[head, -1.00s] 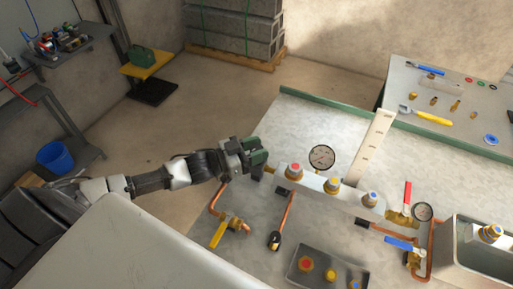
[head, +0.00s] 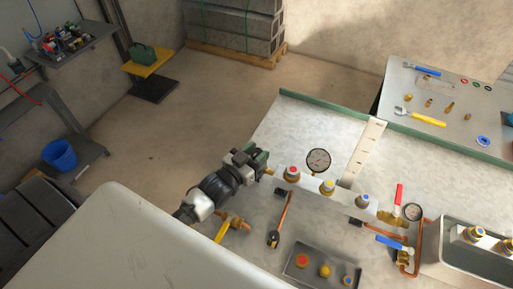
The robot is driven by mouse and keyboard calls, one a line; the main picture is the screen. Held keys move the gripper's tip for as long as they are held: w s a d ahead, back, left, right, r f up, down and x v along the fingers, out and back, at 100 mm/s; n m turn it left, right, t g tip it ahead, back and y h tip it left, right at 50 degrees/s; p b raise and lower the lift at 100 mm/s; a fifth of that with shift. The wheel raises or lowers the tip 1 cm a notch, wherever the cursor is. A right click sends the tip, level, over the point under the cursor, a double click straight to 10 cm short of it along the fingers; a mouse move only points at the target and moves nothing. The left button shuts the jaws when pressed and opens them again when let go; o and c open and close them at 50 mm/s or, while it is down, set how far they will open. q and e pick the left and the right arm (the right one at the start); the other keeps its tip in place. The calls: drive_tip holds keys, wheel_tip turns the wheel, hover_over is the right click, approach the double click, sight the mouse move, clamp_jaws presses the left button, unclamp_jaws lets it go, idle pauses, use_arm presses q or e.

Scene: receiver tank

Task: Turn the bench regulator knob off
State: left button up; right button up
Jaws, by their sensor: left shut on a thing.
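My left gripper (head: 261,158) is at the left end of the pale manifold bar (head: 342,195) on the bench. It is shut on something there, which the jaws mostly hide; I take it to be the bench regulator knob. A small brass part shows between the gripper and the bar. A round dial gauge (head: 318,160) stands just right of the gripper. The bar carries a red knob (head: 292,173), a yellow knob (head: 327,187) and a blue knob (head: 362,200), all clear of the gripper. My right gripper is not in view.
Copper pipes, a yellow-handled valve (head: 222,232), a red lever (head: 398,194) and a blue lever (head: 395,243) surround the bar. A tray (head: 300,273) of coloured knobs lies in front. A white ruler-like plate (head: 366,150) stands behind. The bench's back left is clear.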

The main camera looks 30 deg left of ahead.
sight(259, 153)
use_arm(q)
drive_tip(key=shift+n+y, duration=0.5)
drive_tip(key=shift+y, duration=0.3)
drive_tip(key=o, duration=0.9)
drive_tip(key=shift+r, duration=0.1)
drive_tip(key=r, duration=0.2)
drive_tip(key=d+r+b, duration=0.1)
drive_tip(key=r, duration=0.1)
drive_tip(key=shift+r, duration=0.1)
drive_tip(key=d+r, duration=0.2)
drive_tip(key=d, duration=0.1)
drive_tip(key=d+r+b, duration=0.1)
drive_tip(key=d+r, duration=0.1)
drive_tip(key=d, duration=0.2)
drive_tip(key=s+d+r+b, duration=0.1)
drive_tip(key=d+r, duration=0.1)
drive_tip(key=d, duration=0.1)
drive_tip(key=shift+d+r, duration=0.35)
